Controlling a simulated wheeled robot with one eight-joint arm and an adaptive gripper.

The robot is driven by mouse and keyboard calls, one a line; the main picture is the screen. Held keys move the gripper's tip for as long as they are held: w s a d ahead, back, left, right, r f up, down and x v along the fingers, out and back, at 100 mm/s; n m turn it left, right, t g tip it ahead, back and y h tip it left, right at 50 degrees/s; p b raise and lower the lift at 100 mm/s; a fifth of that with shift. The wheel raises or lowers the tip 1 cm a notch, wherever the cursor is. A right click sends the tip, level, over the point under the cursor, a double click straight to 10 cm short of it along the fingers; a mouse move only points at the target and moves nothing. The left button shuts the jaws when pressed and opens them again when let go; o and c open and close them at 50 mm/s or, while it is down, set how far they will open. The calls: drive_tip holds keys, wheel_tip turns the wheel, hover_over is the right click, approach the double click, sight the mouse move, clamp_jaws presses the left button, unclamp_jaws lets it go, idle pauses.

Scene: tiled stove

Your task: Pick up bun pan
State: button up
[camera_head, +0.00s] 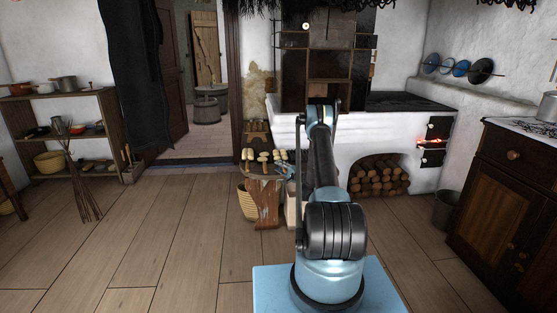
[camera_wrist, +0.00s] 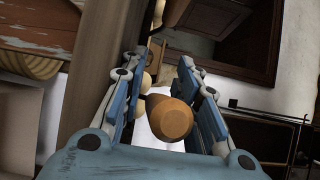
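I cannot make out for certain which thing is the bun pan. In the wrist view, a light-brown wooden piece with a rounded end (camera_wrist: 172,118) lies between the fingers of my gripper (camera_wrist: 163,60). The fingers are spread, and I cannot see a clear grip on it. In the head view, my gripper (camera_head: 285,169) is low beside a small wooden stand (camera_head: 267,205), partly hidden behind my arm. Several pale wooden pieces with rounded tops (camera_head: 263,157) stand on that stand.
A shelf (camera_head: 60,103) at the left holds pots (camera_head: 64,83) and other vessels. A wicker basket (camera_head: 247,203) stands beside the stand. The white stove (camera_head: 395,130) is behind my arm. A dark cabinet (camera_head: 510,190) is at the right. The left floor is mostly clear.

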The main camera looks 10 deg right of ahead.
drive_tip(key=shift+a, duration=0.1)
clamp_jaws()
drive_tip(key=shift+r, duration=0.1)
